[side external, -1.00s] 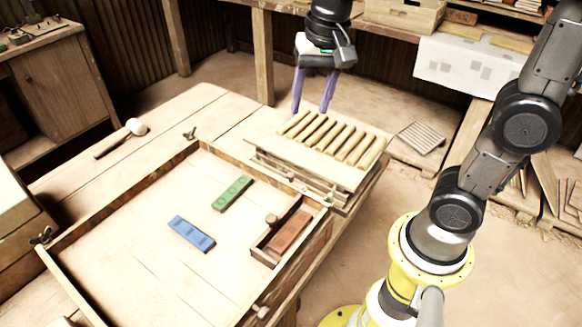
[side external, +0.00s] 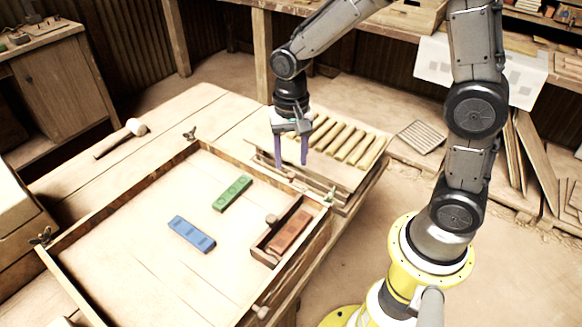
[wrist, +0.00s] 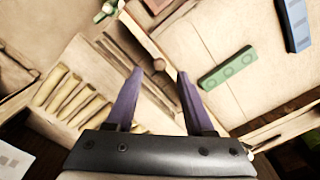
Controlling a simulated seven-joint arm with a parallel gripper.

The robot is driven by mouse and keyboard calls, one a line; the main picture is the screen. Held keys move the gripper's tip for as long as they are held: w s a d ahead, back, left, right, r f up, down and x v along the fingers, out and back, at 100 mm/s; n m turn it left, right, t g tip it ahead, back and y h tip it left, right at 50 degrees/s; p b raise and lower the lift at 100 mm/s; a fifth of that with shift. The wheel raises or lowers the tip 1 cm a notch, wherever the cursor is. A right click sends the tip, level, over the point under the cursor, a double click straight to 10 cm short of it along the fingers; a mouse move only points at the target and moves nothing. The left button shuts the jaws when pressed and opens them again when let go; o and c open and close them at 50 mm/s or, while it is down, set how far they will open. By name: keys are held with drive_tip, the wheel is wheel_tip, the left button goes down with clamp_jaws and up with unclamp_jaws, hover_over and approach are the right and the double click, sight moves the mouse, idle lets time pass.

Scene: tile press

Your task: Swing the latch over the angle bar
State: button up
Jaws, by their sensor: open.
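My gripper (side external: 291,165) is open and empty, its two purple fingers pointing down over the frame's back edge, beside the slatted rack. In the wrist view, my gripper (wrist: 159,73) has a small dark round knob (wrist: 159,64) showing between its fingertips; I cannot tell whether they touch it. A long narrow bar (wrist: 141,39) runs from that knob toward the top; it may be the angle bar or the latch, but I cannot tell which.
A green block (side external: 232,193) and a blue block (side external: 191,234) lie on the framed board. A red block (side external: 291,231) sits in a small wooden box at the frame's right. The slatted rack (side external: 345,140) stands behind my gripper.

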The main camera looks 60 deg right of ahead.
sight(291, 174)
drive_tip(key=shift+f, duration=1.85)
clamp_jaws()
